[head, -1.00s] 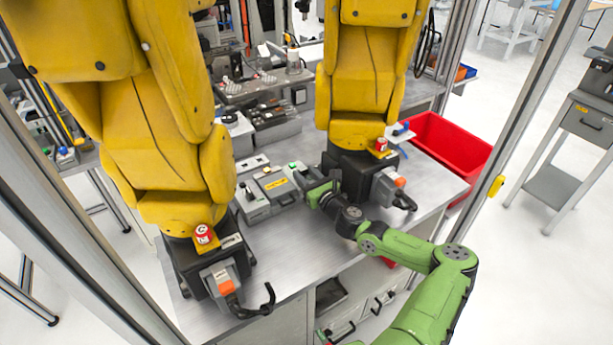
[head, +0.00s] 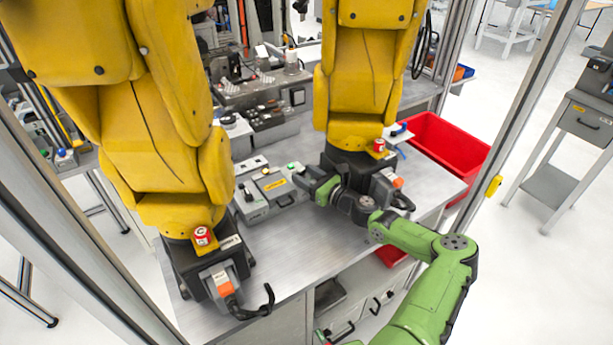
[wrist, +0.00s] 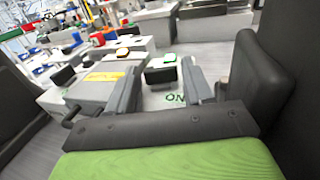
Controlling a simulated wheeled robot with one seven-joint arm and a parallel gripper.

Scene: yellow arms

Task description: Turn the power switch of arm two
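My gripper (head: 312,184) is at the front of the right yellow arm (head: 366,75), beside its black base (head: 345,165). In the wrist view its two grey fingers (wrist: 160,92) are apart. A black switch handle (wrist: 161,75) shows in the gap between them, with space on both sides. Green "ON" lettering (wrist: 175,98) is on a pale surface just below it, partly cut off by the right finger. I cannot tell how far ahead of the fingertips the handle is. The head view does not show the switch clearly. The left yellow arm (head: 150,130) stands apart.
A grey control box (head: 262,205) with a yellow label is just left of my gripper; it also shows in the wrist view (wrist: 88,92). A grey connector with an orange part (head: 397,183) is to the right. A red bin (head: 450,145) stands behind right. The front-middle tabletop (head: 300,250) is clear.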

